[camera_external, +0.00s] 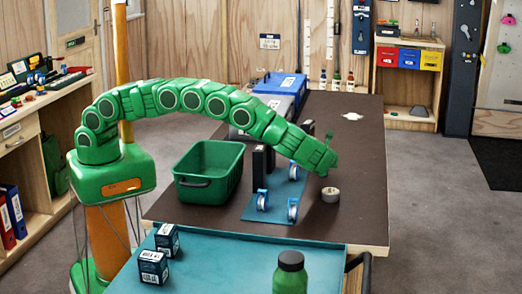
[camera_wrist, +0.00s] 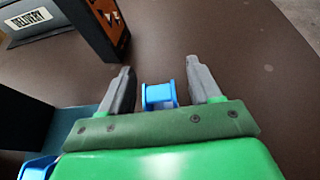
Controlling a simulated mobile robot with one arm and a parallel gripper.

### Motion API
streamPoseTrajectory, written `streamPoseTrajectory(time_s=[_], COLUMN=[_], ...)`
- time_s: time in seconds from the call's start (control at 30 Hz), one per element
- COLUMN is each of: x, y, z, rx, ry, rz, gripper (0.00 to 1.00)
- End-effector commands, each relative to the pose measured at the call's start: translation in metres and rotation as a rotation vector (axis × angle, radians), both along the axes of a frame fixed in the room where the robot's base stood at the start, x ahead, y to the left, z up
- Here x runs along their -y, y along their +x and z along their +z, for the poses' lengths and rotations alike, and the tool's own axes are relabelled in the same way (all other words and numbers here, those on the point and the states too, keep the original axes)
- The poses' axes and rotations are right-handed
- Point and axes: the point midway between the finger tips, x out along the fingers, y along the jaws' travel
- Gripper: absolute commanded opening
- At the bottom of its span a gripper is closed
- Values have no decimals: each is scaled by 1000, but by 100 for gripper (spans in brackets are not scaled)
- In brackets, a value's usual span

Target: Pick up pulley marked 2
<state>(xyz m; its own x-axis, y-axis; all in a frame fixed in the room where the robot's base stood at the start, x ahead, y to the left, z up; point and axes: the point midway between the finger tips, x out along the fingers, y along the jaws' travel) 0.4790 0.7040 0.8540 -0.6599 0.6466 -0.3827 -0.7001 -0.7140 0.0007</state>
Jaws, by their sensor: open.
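A blue pulley (camera_wrist: 160,95) shows in the wrist view, between the two grey fingers of my open gripper (camera_wrist: 160,72). The fingers stand apart on either side of it; I cannot tell whether it is at grasp depth. Part of another blue thing (camera_wrist: 38,168) shows at the lower left. In the external view my gripper (camera_external: 326,160) hangs over the right side of the dark table. Below and left of it, blue-and-white pulleys stand on a blue mat, one at the left (camera_external: 262,200) and one at the right (camera_external: 293,210). No pulley number is readable.
Dark upright blocks (camera_external: 263,162) stand left of my gripper; one with an orange face (camera_wrist: 112,22) is close in the wrist view. A grey roll (camera_external: 330,195) lies right of the mat (camera_external: 268,213). A green bin (camera_external: 208,172) stands left. The table's right side is mostly clear.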

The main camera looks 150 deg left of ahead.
Motion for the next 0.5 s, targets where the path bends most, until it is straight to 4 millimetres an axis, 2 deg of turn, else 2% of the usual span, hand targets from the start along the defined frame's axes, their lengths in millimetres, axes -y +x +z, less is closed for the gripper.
streamPoseTrajectory(time_s=[0.1, 0.4, 0.5], x=[0, 0, 0], y=[0, 0, 0], z=[0, 0, 1], rx=[0, 0, 1], ry=[0, 0, 1], rz=[0, 0, 0], gripper=[63, 17, 6])
